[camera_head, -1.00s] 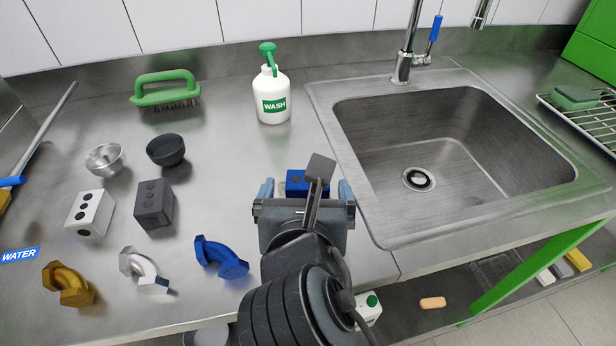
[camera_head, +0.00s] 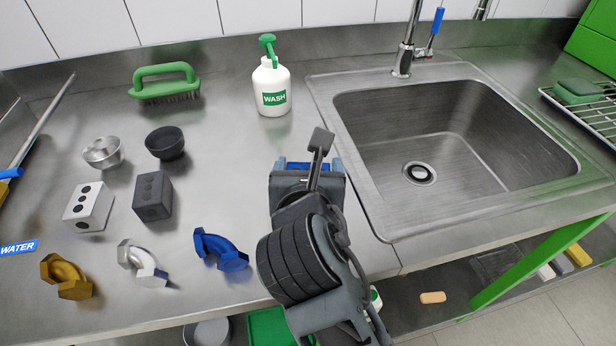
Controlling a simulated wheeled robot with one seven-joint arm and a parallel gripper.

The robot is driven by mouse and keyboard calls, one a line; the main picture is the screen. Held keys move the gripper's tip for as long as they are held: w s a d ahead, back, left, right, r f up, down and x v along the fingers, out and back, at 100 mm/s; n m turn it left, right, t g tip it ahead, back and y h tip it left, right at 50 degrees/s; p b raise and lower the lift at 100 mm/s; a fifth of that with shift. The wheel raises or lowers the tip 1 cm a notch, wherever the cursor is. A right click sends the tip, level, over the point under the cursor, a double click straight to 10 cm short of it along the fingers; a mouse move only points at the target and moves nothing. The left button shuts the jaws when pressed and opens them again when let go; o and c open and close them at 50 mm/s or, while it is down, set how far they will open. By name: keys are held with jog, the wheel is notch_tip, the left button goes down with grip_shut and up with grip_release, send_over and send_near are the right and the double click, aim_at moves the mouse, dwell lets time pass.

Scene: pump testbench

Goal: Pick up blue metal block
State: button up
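The blue metal block (camera_head: 308,166) is on the steel counter, left of the sink. Only a strip of its top shows, as my wrist hides the rest. My gripper (camera_head: 308,164) is over it, with one finger at its left side and one at its right. The fingers stand close against the block's sides and look shut on it. The block shows no clear gap to the counter; whether it touches the counter is hidden.
A blue pipe elbow (camera_head: 220,250), a dark grey block (camera_head: 153,196) and a silver block (camera_head: 88,206) lie to the left. A white WASH bottle (camera_head: 272,90) stands behind. The sink (camera_head: 455,140) opens to the right. Counter between bottle and block is clear.

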jog(key=c, duration=0.7)
jog(key=shift+c, duration=0.6)
jog(key=shift+r, duration=0.15)
